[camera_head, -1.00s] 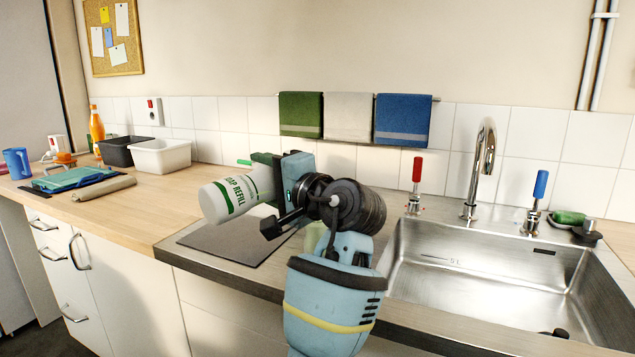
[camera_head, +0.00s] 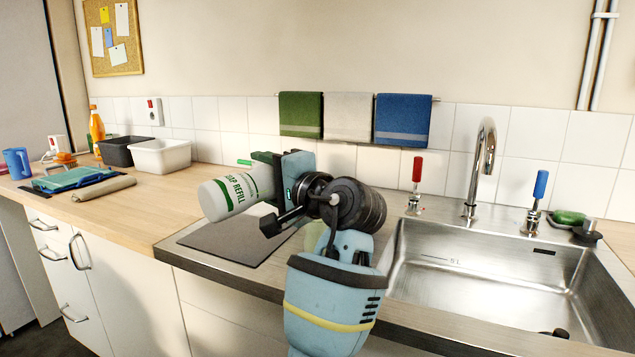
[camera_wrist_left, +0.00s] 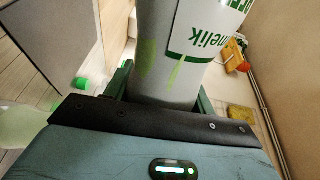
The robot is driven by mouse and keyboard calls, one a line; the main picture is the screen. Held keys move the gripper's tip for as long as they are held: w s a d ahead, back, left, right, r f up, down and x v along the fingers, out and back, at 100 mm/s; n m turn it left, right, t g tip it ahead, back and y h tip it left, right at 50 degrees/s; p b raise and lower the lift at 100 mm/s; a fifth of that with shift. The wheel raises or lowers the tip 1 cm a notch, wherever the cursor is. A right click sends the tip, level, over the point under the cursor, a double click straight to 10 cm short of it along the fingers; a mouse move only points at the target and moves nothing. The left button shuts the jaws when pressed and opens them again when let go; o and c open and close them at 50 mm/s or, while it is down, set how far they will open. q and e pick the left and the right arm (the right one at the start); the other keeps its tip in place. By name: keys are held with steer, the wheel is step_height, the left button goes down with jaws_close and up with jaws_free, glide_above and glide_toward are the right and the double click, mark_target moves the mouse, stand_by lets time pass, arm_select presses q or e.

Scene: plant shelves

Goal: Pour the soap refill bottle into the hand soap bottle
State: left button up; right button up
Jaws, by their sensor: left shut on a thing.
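My left gripper (camera_head: 272,190) is shut on the soap refill bottle (camera_head: 230,193), a white bottle with green lettering, above the counter. The bottle lies nearly on its side, its plain rounded end to the left and slightly lower. In the left wrist view its body (camera_wrist_left: 165,55) stands between the fingers, with light green streaks on it. A pale green translucent thing, possibly the hand soap bottle (camera_head: 314,238), is mostly hidden behind my left arm. A pale green translucent shape also shows at the left edge of the wrist view (camera_wrist_left: 20,125). My right gripper is out of view.
A dark mat (camera_head: 235,242) lies on the counter below the bottle. The steel sink (camera_head: 480,270) with its tap (camera_head: 483,165) is to the right. A white bin (camera_head: 162,157), a black bin (camera_head: 117,152) and an orange bottle (camera_head: 96,125) stand at the back left.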

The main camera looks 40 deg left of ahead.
mark_target(266, 194)
arm_select(q)
step_height(266, 194, down, 3)
steer(key=n, duration=0.3)
steer(key=shift+s, duration=0.15)
steer(key=shift+f+n, duration=0.15)
steer(key=shift+n, duration=0.25)
steer(key=shift+f, duration=0.1)
steer(key=shift+w+d+f+n, duration=0.1)
steer(key=shift+w+f+n, duration=0.3)
steer(key=shift+n, duration=1.85)
steer(key=shift+w+a+f+n, duration=0.1)
steer(key=shift+w+f+n, duration=0.25)
steer(key=shift+n, duration=1.85)
steer(key=shift+w+d+f+n, duration=0.1)
steer(key=shift+w+f+n, duration=0.25)
steer(key=shift+n, duration=1.9)
steer(key=shift+s+f, duration=0.1)
